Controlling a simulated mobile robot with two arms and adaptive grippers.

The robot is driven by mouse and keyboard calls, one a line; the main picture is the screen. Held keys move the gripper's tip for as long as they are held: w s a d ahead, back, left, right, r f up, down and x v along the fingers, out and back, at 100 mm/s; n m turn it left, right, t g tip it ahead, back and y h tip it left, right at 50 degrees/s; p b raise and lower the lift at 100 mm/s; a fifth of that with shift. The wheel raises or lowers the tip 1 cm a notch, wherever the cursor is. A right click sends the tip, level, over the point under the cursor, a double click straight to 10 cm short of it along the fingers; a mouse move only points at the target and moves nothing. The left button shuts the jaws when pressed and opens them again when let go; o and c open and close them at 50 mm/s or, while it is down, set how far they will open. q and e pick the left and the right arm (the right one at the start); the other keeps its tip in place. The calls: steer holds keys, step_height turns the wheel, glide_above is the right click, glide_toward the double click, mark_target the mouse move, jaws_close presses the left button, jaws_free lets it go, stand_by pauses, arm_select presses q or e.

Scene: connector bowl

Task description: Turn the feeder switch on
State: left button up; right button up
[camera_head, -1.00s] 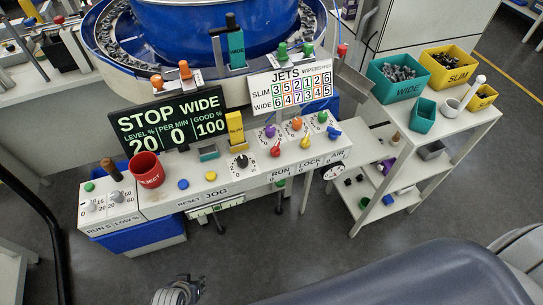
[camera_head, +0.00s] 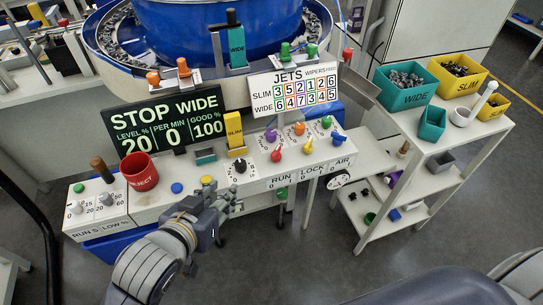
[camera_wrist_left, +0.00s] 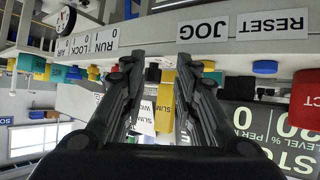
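The control panel (camera_head: 150,205) carries a red lever (camera_head: 277,154) above RUN, a yellow lever (camera_head: 308,147) above LOCK and a blue lever (camera_head: 339,138) above AIR. I cannot read a label saying feeder. A black knob (camera_head: 239,166) sits left of the red lever. My left gripper (camera_head: 232,198) is at the panel's front edge near JOG, below the knob and apart from the levers. In the left wrist view, upside down, its two fingers (camera_wrist_left: 160,80) are spread with nothing between them. My right gripper is not in view.
The display (camera_head: 170,120) reads STOP WIDE. A red reject cup (camera_head: 139,172), a blue button (camera_head: 177,188) and a yellow button (camera_head: 207,181) are on the panel's left part. A shelf with bins (camera_head: 405,90) stands right. Open floor lies in front.

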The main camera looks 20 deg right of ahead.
arm_select(q)
steer(key=m+h, duration=0.2)
glide_toward(274, 153)
steer(key=s+a, duration=0.1)
steer(key=a, duration=0.2)
steer(key=d, duration=0.1)
steer(key=shift+m+h, duration=0.3)
steer(key=shift+h, duration=0.1)
steer(key=x, duration=1)
steer(key=shift+s+d+r, duration=0.1)
steer(key=shift+d, duration=0.2)
jaws_close()
